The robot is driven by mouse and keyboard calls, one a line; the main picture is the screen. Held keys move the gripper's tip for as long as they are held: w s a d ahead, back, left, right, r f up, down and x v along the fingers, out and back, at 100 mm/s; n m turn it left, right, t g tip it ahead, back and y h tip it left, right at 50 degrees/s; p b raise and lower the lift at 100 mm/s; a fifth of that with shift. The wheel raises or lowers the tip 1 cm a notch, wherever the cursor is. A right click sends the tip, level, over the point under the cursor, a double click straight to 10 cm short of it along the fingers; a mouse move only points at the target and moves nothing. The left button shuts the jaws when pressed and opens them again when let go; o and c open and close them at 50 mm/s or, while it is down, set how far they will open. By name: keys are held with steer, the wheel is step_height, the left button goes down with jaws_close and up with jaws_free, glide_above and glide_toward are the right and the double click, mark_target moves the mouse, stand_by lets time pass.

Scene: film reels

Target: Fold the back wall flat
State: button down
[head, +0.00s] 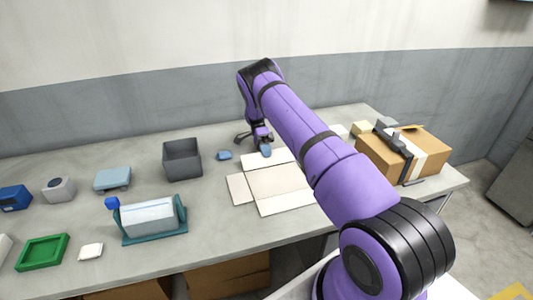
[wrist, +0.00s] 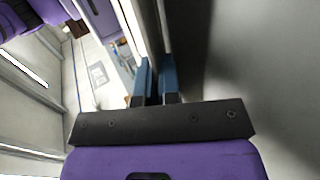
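A cream cardboard piece (head: 281,181) lies opened out on the table, with panels spread at its left and front. A back panel (head: 262,160) shows low and close to the table behind its middle. The right part is hidden by my arm. My gripper (head: 265,151) is at the back edge of this cardboard, pointing down; whether it touches the panel cannot be told. In the wrist view my blue fingers (wrist: 157,82) are close together with a thin dark line between them and nothing clearly held.
A taped brown box (head: 430,150) with a black dispenser on it stands at right. A grey bin (head: 182,158), a small blue block (head: 224,155) and a teal stand with a white roll (head: 150,218) are left. A green tray (head: 42,252) is at front left. The wall is behind.

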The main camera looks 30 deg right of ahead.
steer(key=shift+f, duration=0.1)
stand_by(0.4)
steer(key=c, duration=1.3)
jaws_free()
steer(key=shift+r, duration=0.4)
steer(key=r, duration=0.1)
steer(key=s+r, duration=0.1)
steer(key=r, duration=0.1)
steer(key=shift+a, duration=0.15)
steer(key=s+a, duration=0.1)
steer(key=s, duration=0.3)
steer(key=s+a, duration=0.1)
steer(key=s, duration=0.4)
steer(key=s+a+r, duration=0.1)
steer(key=s+a, duration=0.1)
steer(key=s, duration=0.3)
steer(key=shift+s+r, duration=0.1)
steer(key=shift+s, duration=0.1)
